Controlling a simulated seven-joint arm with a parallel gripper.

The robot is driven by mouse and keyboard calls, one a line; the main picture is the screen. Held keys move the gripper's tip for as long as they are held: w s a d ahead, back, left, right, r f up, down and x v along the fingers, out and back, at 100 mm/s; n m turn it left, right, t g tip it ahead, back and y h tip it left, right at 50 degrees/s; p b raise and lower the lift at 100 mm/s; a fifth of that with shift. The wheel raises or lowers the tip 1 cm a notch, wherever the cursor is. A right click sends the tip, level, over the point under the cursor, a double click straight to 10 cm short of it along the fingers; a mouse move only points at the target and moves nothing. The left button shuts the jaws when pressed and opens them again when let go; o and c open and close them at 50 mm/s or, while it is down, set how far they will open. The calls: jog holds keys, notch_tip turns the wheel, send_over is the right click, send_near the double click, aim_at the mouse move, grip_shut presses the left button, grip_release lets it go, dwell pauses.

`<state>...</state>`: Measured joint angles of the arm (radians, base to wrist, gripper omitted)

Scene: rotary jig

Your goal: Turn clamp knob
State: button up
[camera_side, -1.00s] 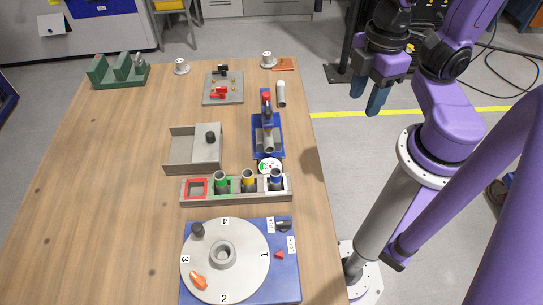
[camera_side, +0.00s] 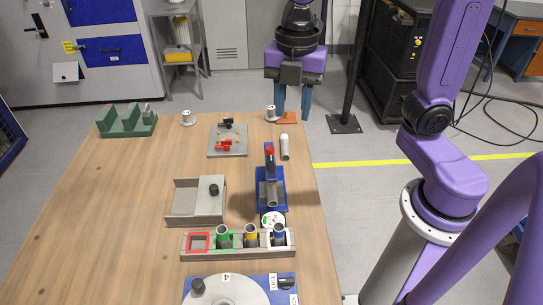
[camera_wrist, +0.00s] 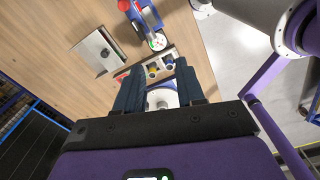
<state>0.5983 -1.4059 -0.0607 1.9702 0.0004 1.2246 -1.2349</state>
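The rotary jig is a pale numbered disc (camera_side: 228,292) on a blue base (camera_side: 284,290), cut off by the bottom of the side view. A black knob (camera_side: 197,286) stands on the disc's left part. A blue clamp fixture (camera_side: 269,187) with a red-tipped lever (camera_side: 270,151) stands near the table's right side. I cannot tell which part is the clamp knob. My gripper (camera_side: 292,108) is open and empty beyond the table's far right corner, fingers pointing down. In the wrist view, the disc (camera_wrist: 162,99) shows in the gap between my fingers, well away from them.
A grey tray (camera_side: 184,206) with a black knob, a grey plate (camera_side: 228,146) with red and black parts, a white cylinder (camera_side: 285,150) and a green block (camera_side: 128,123) stand farther back.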

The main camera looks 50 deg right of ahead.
aim_at(271, 161)
jog(key=w+r+n, duration=0.2)
jog(key=w+n, duration=0.2)
jog(key=w, duration=0.1)
jog(key=f, duration=1.1)
jog(key=a+f, duration=0.1)
jog(key=f, duration=0.5)
jog(key=shift+s+f, duration=0.1)
jog(key=shift+s, duration=0.2)
grip_shut()
